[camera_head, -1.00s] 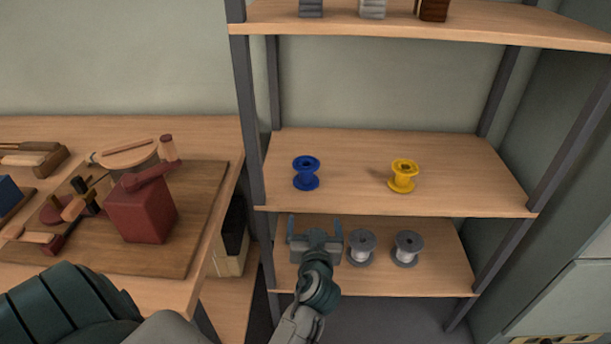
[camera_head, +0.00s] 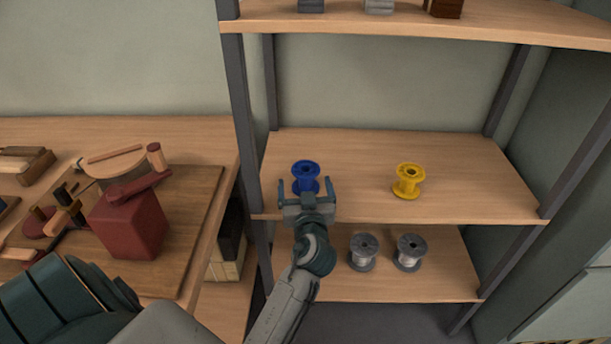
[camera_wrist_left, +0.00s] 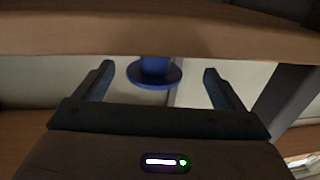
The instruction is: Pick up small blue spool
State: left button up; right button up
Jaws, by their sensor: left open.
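The small blue spool (camera_head: 306,171) stands upright on the left of the middle shelf in the head view. It also shows in the wrist view (camera_wrist_left: 154,75), between the two fingers and partly cut off by a shelf edge. My left gripper (camera_head: 305,184) is open and empty, at the front of the shelf just before the spool. Its fingers point at the spool, one to each side in the picture. I cannot tell whether they touch it. My right gripper is not in view.
A yellow spool (camera_head: 408,181) stands to the right on the same shelf (camera_head: 470,180). Two grey spools (camera_head: 363,252) (camera_head: 410,252) stand on the shelf below. A dark post (camera_head: 244,120) rises left of the blue spool. A workbench with a red block (camera_head: 130,226) is at left.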

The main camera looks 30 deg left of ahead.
aim_at(305, 169)
pick_arm(q)
jog(key=shift+x, duration=0.8)
jog(key=shift+w+a+r, duration=0.1)
jog(key=shift+w+a, duration=0.05)
jog(key=shift+w, duration=0.15)
jog(key=p+x, duration=0.1)
jog(key=x, duration=0.2)
jog(key=shift+w+r, duration=0.2)
jog(key=shift+w, duration=0.05)
jog(key=shift+w+a+f, duration=0.1)
jog(key=shift+w+a, duration=0.2)
jog(key=shift+w, duration=0.1)
jog(key=c, duration=1.1)
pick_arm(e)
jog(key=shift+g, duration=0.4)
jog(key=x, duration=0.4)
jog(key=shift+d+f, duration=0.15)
pick_arm(q)
jog(key=shift+p, duration=0.3)
